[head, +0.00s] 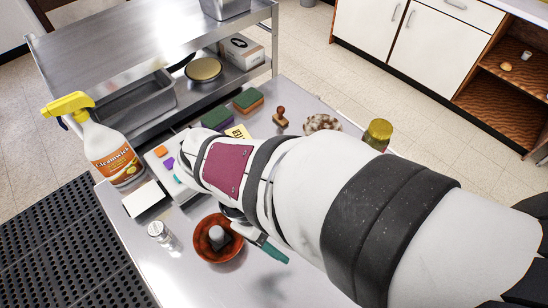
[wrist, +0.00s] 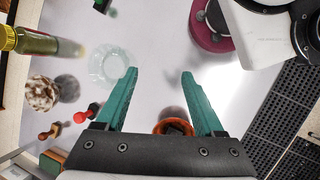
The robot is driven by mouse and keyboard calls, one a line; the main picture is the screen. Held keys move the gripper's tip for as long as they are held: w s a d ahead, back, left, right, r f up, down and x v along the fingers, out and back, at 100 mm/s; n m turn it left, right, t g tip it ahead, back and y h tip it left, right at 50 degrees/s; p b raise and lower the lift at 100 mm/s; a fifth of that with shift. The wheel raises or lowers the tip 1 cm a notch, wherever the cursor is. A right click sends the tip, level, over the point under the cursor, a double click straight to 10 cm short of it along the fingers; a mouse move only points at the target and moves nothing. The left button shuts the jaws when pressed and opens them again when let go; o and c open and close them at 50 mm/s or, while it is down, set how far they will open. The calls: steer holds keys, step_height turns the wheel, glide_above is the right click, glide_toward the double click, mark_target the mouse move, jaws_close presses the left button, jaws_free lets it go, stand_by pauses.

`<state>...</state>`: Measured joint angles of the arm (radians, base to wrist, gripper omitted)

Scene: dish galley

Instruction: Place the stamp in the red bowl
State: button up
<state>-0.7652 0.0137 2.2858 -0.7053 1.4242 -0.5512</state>
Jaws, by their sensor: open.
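A stamp with a reddish-brown handle (head: 281,117) stands on the steel table beyond my arm. In the wrist view two stamp-like pieces show at the left: one with a brown-red handle (wrist: 48,133) and one with a bright red top (wrist: 87,112). I cannot tell which is the task's stamp. The red bowl (head: 232,252) stands near the table's front left, with a pale piece and something dark inside. It shows partly in the wrist view (wrist: 172,126) behind the fingers. My gripper (wrist: 161,72) is open and empty, its teal fingers apart, beside the bowl's right side in the head view.
A glass shaker (head: 160,234), a spray bottle (head: 112,152) and a white block (head: 145,199) stand at the left. Sponges (head: 247,100) and a yellow-capped jar (head: 378,134) stand farther back. A clear glass dish (wrist: 112,66) lies past the left finger in the wrist view.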

steer(key=s+d+r+m+y, duration=0.1)
steer(key=s+d+m+y, duration=0.1)
steer(key=m, duration=0.7)
steer(key=s+d+r+m+y, duration=0.1)
steer(key=s+d+m+y, duration=0.2)
steer(key=m, duration=0.5)
steer(key=shift+r+m+y, duration=0.3)
steer(key=shift+m+y, duration=0.1)
steer(key=shift+y, duration=0.5)
